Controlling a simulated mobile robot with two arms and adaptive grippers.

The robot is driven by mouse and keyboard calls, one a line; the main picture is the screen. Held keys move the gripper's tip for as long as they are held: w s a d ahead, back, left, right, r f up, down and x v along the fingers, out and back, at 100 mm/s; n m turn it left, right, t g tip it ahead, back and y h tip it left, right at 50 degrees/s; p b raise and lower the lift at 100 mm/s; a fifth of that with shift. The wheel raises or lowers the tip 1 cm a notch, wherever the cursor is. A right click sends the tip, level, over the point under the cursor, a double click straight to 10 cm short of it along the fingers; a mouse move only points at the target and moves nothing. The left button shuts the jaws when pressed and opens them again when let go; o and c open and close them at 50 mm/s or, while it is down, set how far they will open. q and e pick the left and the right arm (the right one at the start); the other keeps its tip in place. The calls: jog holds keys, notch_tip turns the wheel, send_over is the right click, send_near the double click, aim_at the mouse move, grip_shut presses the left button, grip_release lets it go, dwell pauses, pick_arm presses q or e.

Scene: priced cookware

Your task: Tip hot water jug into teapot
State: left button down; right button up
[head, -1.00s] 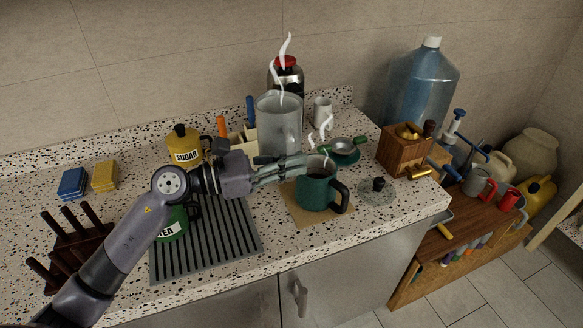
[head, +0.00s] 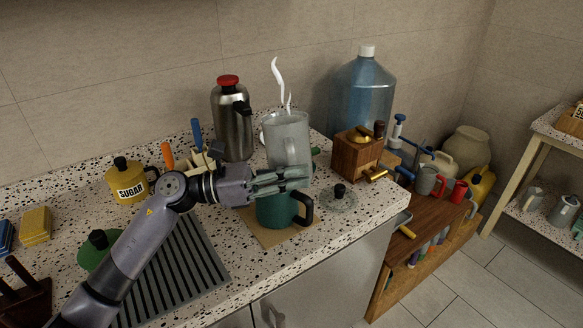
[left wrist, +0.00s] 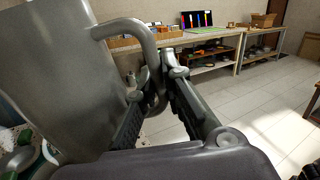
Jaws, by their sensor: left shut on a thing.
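The hot water jug (head: 284,128) is grey, tall and upright, with steam rising from its top. My left gripper (head: 290,179) is shut on the jug's handle; in the left wrist view the fingers (left wrist: 160,110) close around the handle (left wrist: 151,75), and the jug's wall (left wrist: 60,85) fills the left side. The teapot (head: 275,212) is teal with a black handle on its right. It stands upright on a tan board (head: 247,228). The jug and fingers are above and behind it in the picture and hide its top. My right gripper is not in view.
A loose lid with a black knob (head: 339,193) lies right of the teapot. A steel flask (head: 232,130) stands behind left, and a wooden grinder (head: 355,152) to the right. A yellow sugar pot (head: 128,186) and a striped drain mat (head: 190,265) are left.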

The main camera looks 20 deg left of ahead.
aim_at(294, 160)
pick_arm(q)
jog(key=shift+s+d+r+n+t+h+p, duration=0.15)
jog(key=shift+d+r+n+t+p, duration=0.1)
jog(key=shift+n+p, duration=0.3)
jog(key=shift+s+d+r+n+t+h+p, duration=0.15)
jog(key=shift+r+n+t+p, duration=0.1)
jog(key=shift+n+p, duration=0.3)
jog(key=shift+r+n+h+p, duration=0.3)
jog(key=shift+n+p, duration=0.2)
jog(key=r+n+t+p, duration=0.1)
jog(key=n+p, duration=0.1)
jog(key=shift+r+n+t+p, duration=0.1)
jog(key=shift+n+t+p, duration=0.25)
jog(key=shift+n+t, duration=0.05)
jog(key=shift+r+n+t+p, duration=0.4)
jog(key=shift+n+t+p, duration=0.1)
jog(key=shift+n+p, duration=0.35)
jog(key=shift+w+a+r+n+t+p, duration=0.1)
jog(key=shift+w+a+n+t+p, duration=0.1)
jog(key=shift+n+t+p, duration=0.55)
jog(key=shift+a+n+b, duration=0.1)
jog(key=shift+n+b, duration=0.3)
jog(key=shift+n, duration=0.3)
jog(key=shift+n+t, duration=0.25)
jog(key=shift+n, duration=0.05)
jog(key=shift+w+a, duration=0.1)
